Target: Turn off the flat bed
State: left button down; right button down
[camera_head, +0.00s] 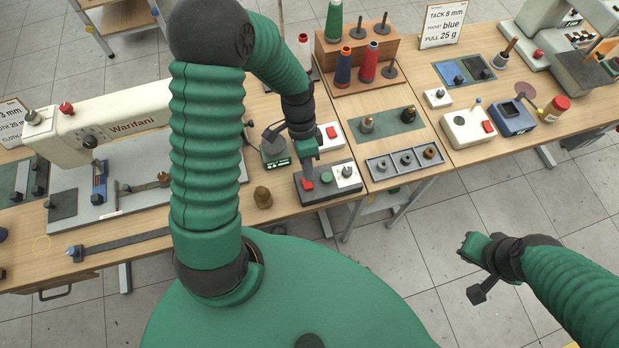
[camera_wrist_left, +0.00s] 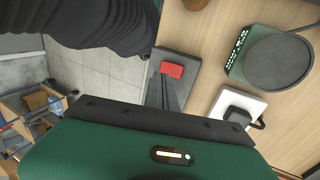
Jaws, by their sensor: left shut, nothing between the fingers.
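The cream flat-bed sewing machine (camera_head: 120,125) marked "Warifani" stands on the left table. A dark grey control box (camera_head: 328,194) sits near that table's front right edge. It carries a red switch (camera_head: 307,184), a green button (camera_head: 326,178) and a white plate with a toggle (camera_head: 347,175). My left gripper (camera_head: 309,172) is shut and empty, pointing down at the red switch; I cannot tell whether it touches. The red switch (camera_wrist_left: 172,69) also shows in the left wrist view. My right gripper (camera_head: 468,248) hangs over the floor, away from the tables; its finger gap is unclear.
A white plate with a red switch (camera_head: 329,134) and a small dark green device (camera_head: 275,152) stand behind the control box. A brown knob-like piece (camera_head: 263,197) is left of it. A grey tray (camera_head: 405,162) lies to the right. Thread spools stand farther back.

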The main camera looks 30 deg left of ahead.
aim_at(311, 187)
pick_arm(q)
jog(key=x, duration=0.3)
jog(key=shift+w, duration=0.15)
jog(key=shift+d+f, duration=0.1)
jog(key=shift+f, duration=0.45)
jog(key=shift+d, duration=0.1)
jog(key=shift+r, duration=0.1)
jog(key=shift+f, duration=0.25)
